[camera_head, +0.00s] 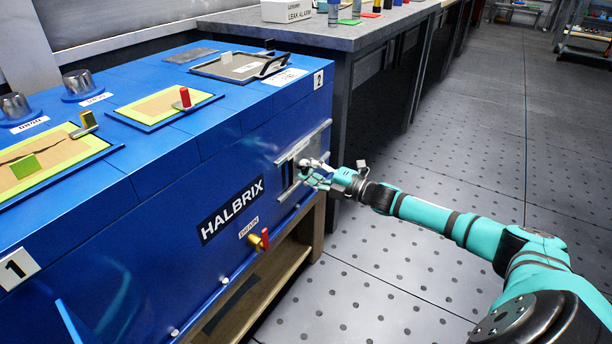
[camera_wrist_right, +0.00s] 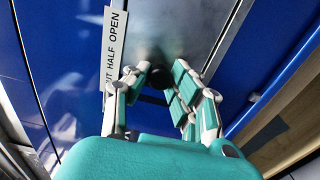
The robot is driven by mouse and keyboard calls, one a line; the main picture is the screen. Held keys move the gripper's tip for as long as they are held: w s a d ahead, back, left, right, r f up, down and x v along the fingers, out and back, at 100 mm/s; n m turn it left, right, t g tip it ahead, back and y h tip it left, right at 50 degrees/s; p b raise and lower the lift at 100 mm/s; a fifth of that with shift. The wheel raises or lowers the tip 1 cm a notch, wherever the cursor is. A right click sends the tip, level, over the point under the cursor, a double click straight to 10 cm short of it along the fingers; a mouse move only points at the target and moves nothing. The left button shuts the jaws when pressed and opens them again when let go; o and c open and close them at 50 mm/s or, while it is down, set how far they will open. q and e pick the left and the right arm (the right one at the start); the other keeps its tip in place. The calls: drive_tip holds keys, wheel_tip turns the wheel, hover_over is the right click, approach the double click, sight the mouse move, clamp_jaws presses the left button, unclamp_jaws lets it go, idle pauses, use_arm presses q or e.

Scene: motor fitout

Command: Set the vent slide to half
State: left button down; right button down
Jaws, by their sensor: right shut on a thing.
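The vent slide is a grey metal plate (camera_wrist_right: 165,35) between rails on the blue machine's front. It also shows in the head view, on the front's right part (camera_head: 286,178). A white label (camera_wrist_right: 112,45) beside it reads HALF and OPEN, with the start of its first word hidden. My right gripper (camera_wrist_right: 155,80) is shut on the slide's dark round knob (camera_wrist_right: 158,76). In the head view the right gripper (camera_head: 312,172) reaches the slide from the right and hides part of it. I cannot tell exactly which mark the slide stands at. My left gripper is not in view.
A red and yellow drain handle (camera_head: 260,240) sticks out below the HALBRIX plate (camera_head: 231,209). The blue machine top (camera_head: 180,65) carries framed panels and metal knobs. A grey workbench (camera_head: 340,35) stands behind. The floor (camera_head: 400,270) around my right arm is clear.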

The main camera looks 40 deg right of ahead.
drive_tip(key=shift+f, duration=0.1)
drive_tip(key=c, duration=1.1)
unclamp_jaws()
drive_tip(key=v, duration=1.2)
drive_tip(key=shift+a, duration=0.1)
